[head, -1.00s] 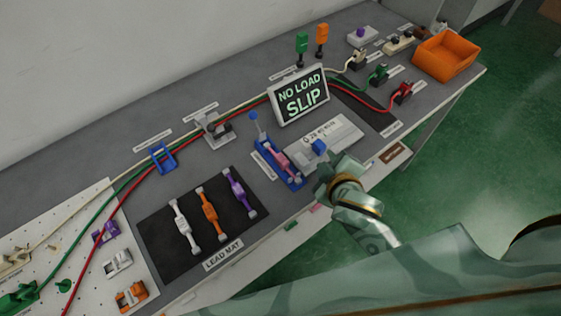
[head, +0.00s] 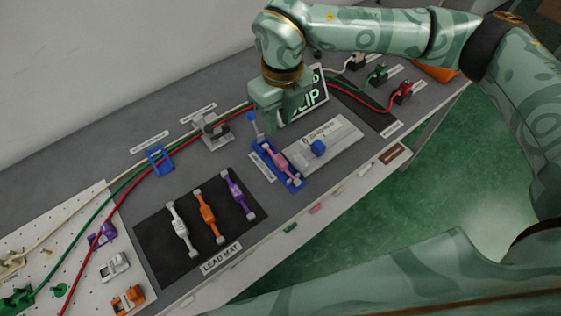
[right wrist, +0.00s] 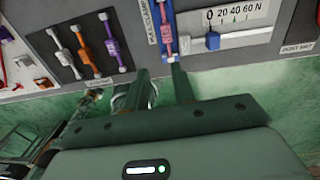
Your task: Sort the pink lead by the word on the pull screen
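The pink lead (head: 279,159) lies in the blue pull clamp (head: 293,182); it also shows in the right wrist view (right wrist: 167,18). The clamp's blue lever (head: 252,121) stands up at the far end. My right gripper (head: 270,108) is above the bench by the lever and the screen, apart from the lead. In the right wrist view its fingers (right wrist: 161,82) are spread with nothing between them. My left gripper is not in view.
The black lead mat (head: 160,245) holds white, orange and purple leads. A grey scale block (head: 345,137) with a blue knob (head: 317,148) sits right of the clamp. Cables run along the back. My right arm partly covers an orange bin (head: 436,73).

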